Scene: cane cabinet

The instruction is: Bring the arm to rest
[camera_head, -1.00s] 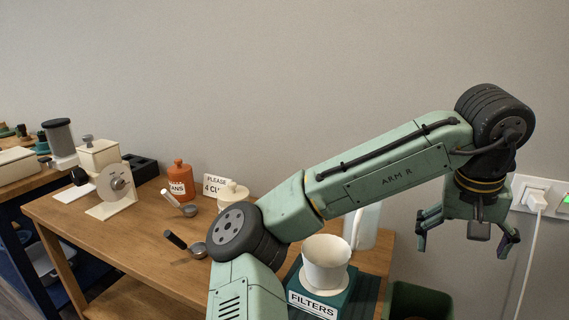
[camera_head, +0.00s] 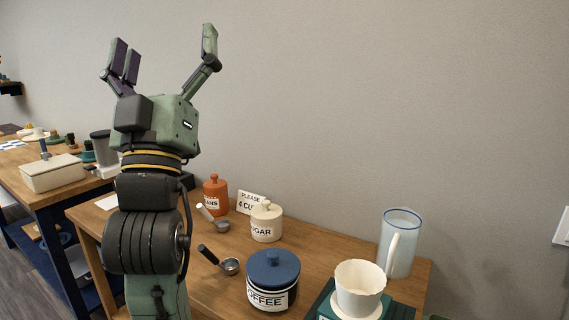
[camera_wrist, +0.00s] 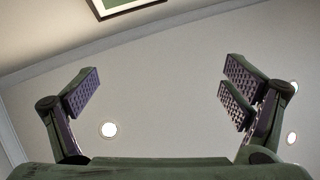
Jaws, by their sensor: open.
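My gripper (camera_head: 165,62) points straight up at the left of the head view, fingers spread wide and empty. It stands well above the table, in front of the wall. In the wrist view my gripper (camera_wrist: 160,95) also shows open, with nothing between its fingers and the ceiling beyond. My arm rises upright below it and hides part of the table's left side.
The wooden table (camera_head: 335,248) holds a coffee canister (camera_head: 271,284), a sugar jar (camera_head: 266,224), an orange jar (camera_head: 216,196), two scoops, a white filter cup (camera_head: 359,290) and a clear pitcher (camera_head: 398,245). A white box (camera_head: 52,173) sits on another table at left. Space above the tables at right is clear.

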